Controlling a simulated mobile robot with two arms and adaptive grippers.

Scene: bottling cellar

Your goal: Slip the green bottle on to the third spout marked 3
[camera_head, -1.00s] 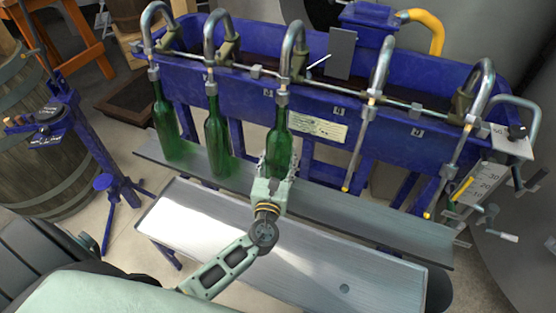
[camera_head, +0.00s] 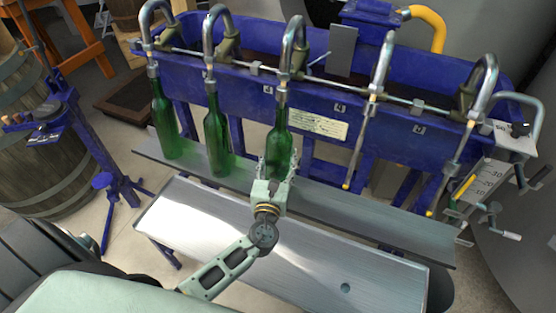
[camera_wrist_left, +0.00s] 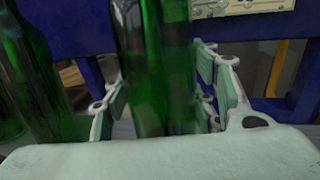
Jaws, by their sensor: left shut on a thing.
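The green bottle (camera_head: 279,143) stands roughly upright under the third spout (camera_head: 294,45) from the left. Its mouth meets the collar of that spout, and the spout's tube seems to run down into the neck. My left gripper (camera_head: 275,172) is shut around the lower part of the bottle from the front. In the left wrist view the bottle (camera_wrist_left: 155,65) stands between the pale finger pads. The gripper hides the bottle's base, so I cannot tell whether it touches the shelf. My right gripper is not in view.
Two other green bottles (camera_head: 165,125) (camera_head: 216,135) hang on the first and second spouts. The fourth spout (camera_head: 386,50) and fifth spout (camera_head: 487,75) are empty. A grey shelf (camera_head: 345,213) runs below the spouts on the blue filler (camera_head: 385,145). A metal bench (camera_head: 320,270) lies in front.

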